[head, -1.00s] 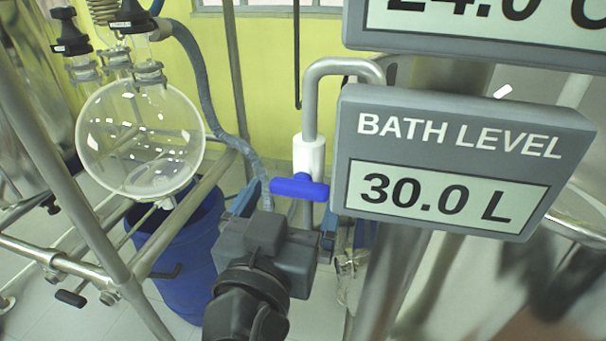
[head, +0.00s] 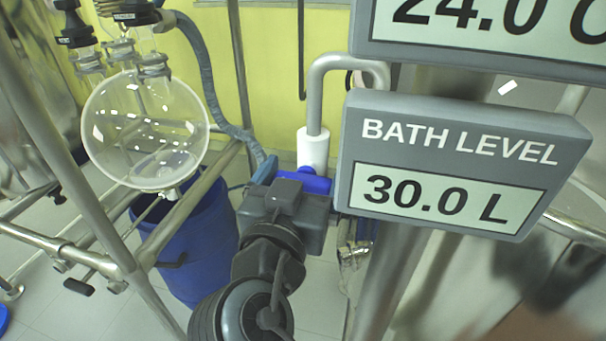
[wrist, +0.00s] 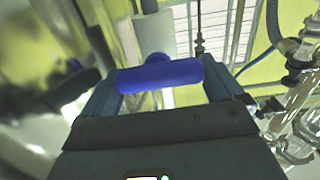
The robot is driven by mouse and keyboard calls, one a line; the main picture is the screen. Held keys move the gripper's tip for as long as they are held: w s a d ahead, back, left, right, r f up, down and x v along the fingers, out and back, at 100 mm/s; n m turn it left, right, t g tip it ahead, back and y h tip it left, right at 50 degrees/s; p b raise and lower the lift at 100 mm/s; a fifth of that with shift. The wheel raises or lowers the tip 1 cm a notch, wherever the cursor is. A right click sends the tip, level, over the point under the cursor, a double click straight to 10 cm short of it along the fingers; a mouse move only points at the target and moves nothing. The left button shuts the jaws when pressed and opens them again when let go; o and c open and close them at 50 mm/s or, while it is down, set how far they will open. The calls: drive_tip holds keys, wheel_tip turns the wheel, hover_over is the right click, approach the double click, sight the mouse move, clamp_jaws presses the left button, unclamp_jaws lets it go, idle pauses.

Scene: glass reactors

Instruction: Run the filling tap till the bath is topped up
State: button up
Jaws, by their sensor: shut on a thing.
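The filling tap has a blue bar handle (head: 304,181) on a white valve body (head: 313,148) under a bent steel pipe (head: 317,85). The handle lies crosswise. In the wrist view the blue handle (wrist: 160,75) spans between the two fingers of my gripper (wrist: 163,82), which is shut on it. In the head view my gripper (head: 262,172) reaches the handle from the front and hides its lower part. The bath level display (head: 450,165) reads 30.0 L. The tap's outlet and any water are hidden.
A second display (head: 490,30) above reads about 24.0. A round glass flask (head: 146,130) on a steel frame (head: 185,225) stands left, over a blue barrel (head: 190,255). A grey hose (head: 205,75) hangs behind it. Glassware (wrist: 300,120) shows right in the wrist view.

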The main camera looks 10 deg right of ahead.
drive_tip(key=shift+n, duration=0.4)
drive_tip(key=shift+c, duration=0.2)
drive_tip(key=n+p, duration=0.1)
drive_tip(key=n, duration=0.3)
drive_tip(key=shift+a+n+p, duration=0.2)
drive_tip(key=shift+n+p, duration=0.15)
drive_tip(key=shift+n, duration=0.05)
drive_tip(key=n+p, duration=0.1)
drive_tip(key=n, duration=0.2)
drive_tip(key=shift+w+a+f+p, duration=0.1)
drive_tip(key=shift+p, duration=0.25)
drive_tip(key=shift+a+f+n+p, duration=0.15)
drive_tip(key=shift+n+p, duration=0.4)
drive_tip(key=shift+n, duration=0.75)
drive_tip(key=shift+f, duration=0.1)
drive_tip(key=o, duration=0.7)
drive_tip(key=shift+b+v, duration=0.75)
drive_tip(key=shift+v, duration=3.15)
